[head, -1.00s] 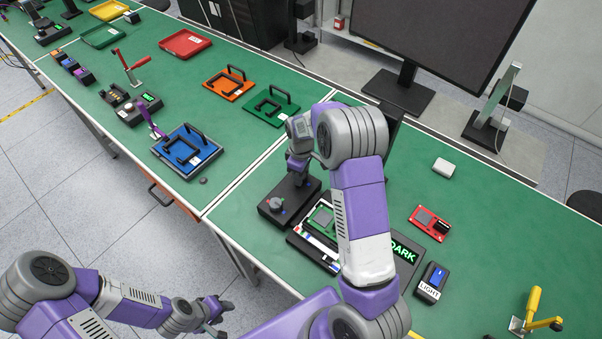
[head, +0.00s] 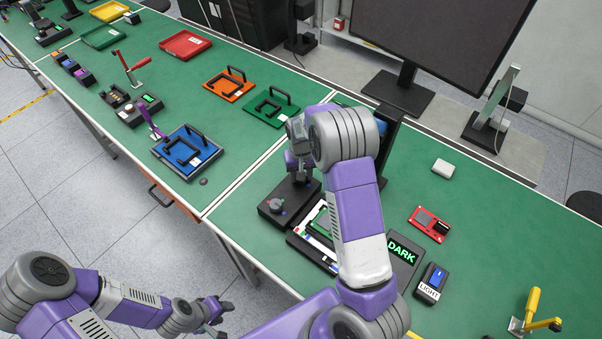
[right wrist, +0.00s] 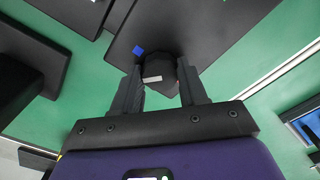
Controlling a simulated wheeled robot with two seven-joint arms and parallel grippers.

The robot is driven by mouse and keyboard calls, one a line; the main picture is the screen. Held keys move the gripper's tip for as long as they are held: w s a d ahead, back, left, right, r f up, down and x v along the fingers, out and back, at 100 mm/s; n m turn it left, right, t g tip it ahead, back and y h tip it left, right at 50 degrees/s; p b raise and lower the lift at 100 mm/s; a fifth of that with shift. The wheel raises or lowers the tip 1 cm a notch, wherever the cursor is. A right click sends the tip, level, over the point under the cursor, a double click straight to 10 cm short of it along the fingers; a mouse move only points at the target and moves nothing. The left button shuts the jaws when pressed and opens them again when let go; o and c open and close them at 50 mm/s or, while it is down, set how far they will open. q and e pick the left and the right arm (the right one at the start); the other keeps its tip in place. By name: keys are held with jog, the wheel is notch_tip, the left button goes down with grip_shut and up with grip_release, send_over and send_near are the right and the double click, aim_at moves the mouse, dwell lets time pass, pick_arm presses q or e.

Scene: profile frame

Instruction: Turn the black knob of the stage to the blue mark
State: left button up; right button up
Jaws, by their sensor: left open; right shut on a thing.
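The stage is a black block (head: 268,212) on the green bench, with a grey knob (head: 277,205) on its near end. My right gripper (right wrist: 160,80) is shut on the black knob (right wrist: 158,66), which has a white stripe on its near side. The blue mark (right wrist: 138,49) is on the dark plate just beyond the knob, up and left of the stripe. A reddish mark is partly hidden by the right finger. In the head view, my right arm and hand hide the black knob. My left gripper (head: 216,309) is open and empty, away from the bench.
A tray with a green board (head: 320,222) lies right of the stage, partly behind my right arm. A DARK sign (head: 402,252), a LIGHT switch box (head: 432,282) and a red device (head: 428,222) stand farther right. A monitor (head: 445,40) stands behind.

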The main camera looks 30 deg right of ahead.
jog(key=m+p, duration=0.1)
jog(key=m, duration=0.3)
jog(key=shift+m, duration=0.3)
jog(key=shift+m+p, duration=0.6)
jog(key=shift+m, duration=1.9)
jog(key=o, duration=1.1)
jog(key=shift+c, duration=0.2)
jog(key=shift+r, duration=0.1)
notch_tip(320, 180, up, 7)
jog(key=shift+r, duration=0.2)
